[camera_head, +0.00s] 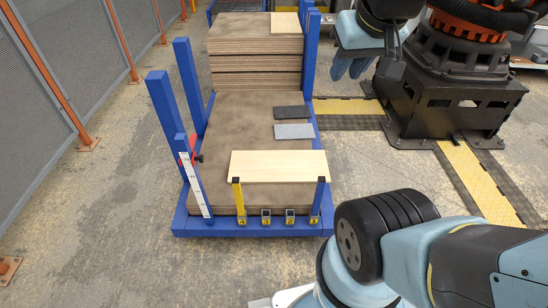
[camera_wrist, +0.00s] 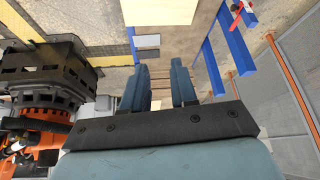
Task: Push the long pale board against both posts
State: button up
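The long pale board (camera_head: 278,165) lies flat across the front of the brown stack on the blue cart. A yellow post (camera_head: 239,200) stands at its near left and a blue post (camera_head: 318,200) at its near right. Both post tops overlap the board's near edge in the head view; I cannot tell whether they touch it. The board also shows at the top of the wrist view (camera_wrist: 160,12). My gripper (camera_head: 350,68) is at the upper right of the head view, right of the cart and away from the board. In the wrist view its fingers (camera_wrist: 160,88) are apart with nothing between them.
A light grey board (camera_head: 294,131) and a dark one (camera_head: 292,112) lie behind the pale board. Behind them is a taller brown stack (camera_head: 255,45) with a small pale piece (camera_head: 285,23). Blue uprights (camera_head: 188,85) line the cart's left side. A mesh fence (camera_head: 75,50) stands further left.

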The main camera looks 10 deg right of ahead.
aim_at(272, 167)
jog(key=z, duration=0.75)
jog(key=i, duration=0.1)
jog(key=u, duration=3.2)
jog(key=i, duration=0.7)
jog(key=z, duration=3)
jog(key=i, duration=0.5)
jog(key=u, duration=0.15)
